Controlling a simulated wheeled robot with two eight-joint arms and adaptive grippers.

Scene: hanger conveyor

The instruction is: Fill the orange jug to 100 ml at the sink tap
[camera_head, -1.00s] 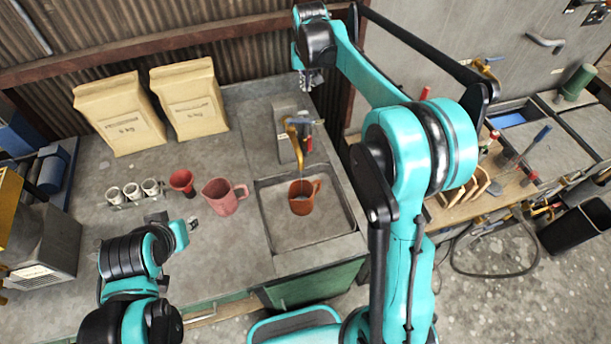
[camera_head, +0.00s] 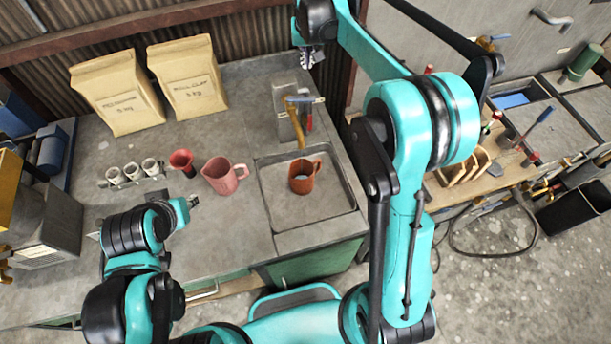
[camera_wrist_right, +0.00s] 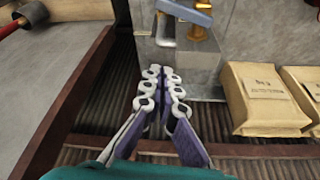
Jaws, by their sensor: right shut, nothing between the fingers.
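The orange jug (camera_head: 302,185) stands upright in the sink basin (camera_head: 285,217), its handle to the right. A pale surface shows inside it, but I cannot read its level. The brass tap (camera_head: 298,130) has its spout end just above the jug; I see no clear stream. A blue lever (camera_head: 303,99) sits on the tap's grey post (camera_head: 284,117). My right gripper (camera_head: 308,58) is shut and empty, behind and above the post. In the right wrist view its fingers (camera_wrist_right: 161,82) are together near the post. My left gripper (camera_head: 184,212) is over the counter, its fingers unclear.
A pink jug (camera_head: 221,176), a red funnel-like cup (camera_head: 182,163) and a rack of small white cups (camera_head: 132,172) stand left of the sink. Two paper bags (camera_head: 188,77) stand at the back. A tool bench (camera_head: 510,160) lies to the right.

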